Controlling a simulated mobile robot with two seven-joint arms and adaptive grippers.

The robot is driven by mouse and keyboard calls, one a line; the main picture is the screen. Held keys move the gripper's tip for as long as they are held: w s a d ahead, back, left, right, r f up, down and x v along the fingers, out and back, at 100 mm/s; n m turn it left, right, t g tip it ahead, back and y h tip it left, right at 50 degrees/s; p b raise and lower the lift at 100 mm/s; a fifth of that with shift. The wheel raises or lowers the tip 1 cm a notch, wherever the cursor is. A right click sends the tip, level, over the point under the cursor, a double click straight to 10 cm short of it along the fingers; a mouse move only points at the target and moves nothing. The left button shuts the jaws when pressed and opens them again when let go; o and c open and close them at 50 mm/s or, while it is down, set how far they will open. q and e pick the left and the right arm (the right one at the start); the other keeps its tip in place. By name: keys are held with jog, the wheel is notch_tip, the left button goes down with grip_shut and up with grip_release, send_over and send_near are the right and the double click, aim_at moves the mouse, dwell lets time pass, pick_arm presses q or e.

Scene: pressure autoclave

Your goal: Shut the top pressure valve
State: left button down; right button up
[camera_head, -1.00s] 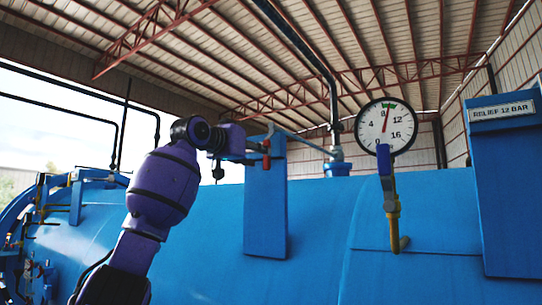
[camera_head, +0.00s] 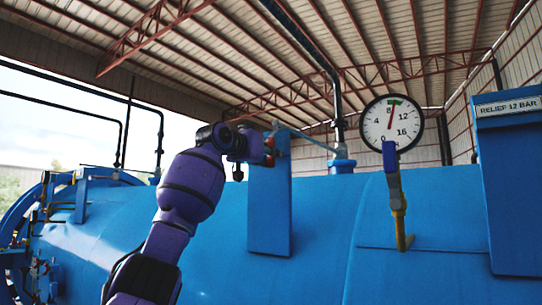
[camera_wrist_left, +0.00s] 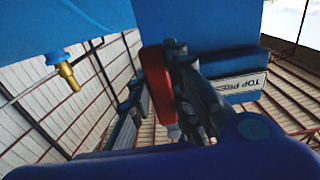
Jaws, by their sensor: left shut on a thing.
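The top pressure valve's red handle (camera_wrist_left: 157,82) stands between the two fingers of my left gripper (camera_wrist_left: 158,75) in the left wrist view. The gripper is shut on it. A blue box beside it carries a label (camera_wrist_left: 243,88) reading "TOP PRE…", the rest hidden by a finger. In the head view, my left gripper (camera_head: 266,150) is at the upper part of a blue upright plate (camera_head: 269,210), and only a little of the red handle (camera_head: 269,143) shows. The valve body is mostly hidden by the hand. My right gripper is not in view.
A round pressure gauge (camera_head: 392,122) stands right of the plate, with a blue-handled valve on a yellow pipe (camera_head: 401,225) below it. A blue box marked "RELIEF 12 BAR" (camera_head: 507,107) is at far right. The large blue autoclave body (camera_head: 330,235) fills the lower view.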

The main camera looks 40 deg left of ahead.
pick_arm(q)
jog(key=shift+d, duration=0.1)
dwell(0.3)
jog(key=w+d+r+n, duration=0.1)
jog(key=d+r+n, duration=0.9)
jog(key=n, duration=0.8)
jog(key=shift+d+r, duration=0.25)
jog(key=shift+r, duration=0.35)
jog(key=c, duration=1.9)
grip_release()
jog(key=o, duration=0.3)
jog(key=shift+s+a, duration=0.1)
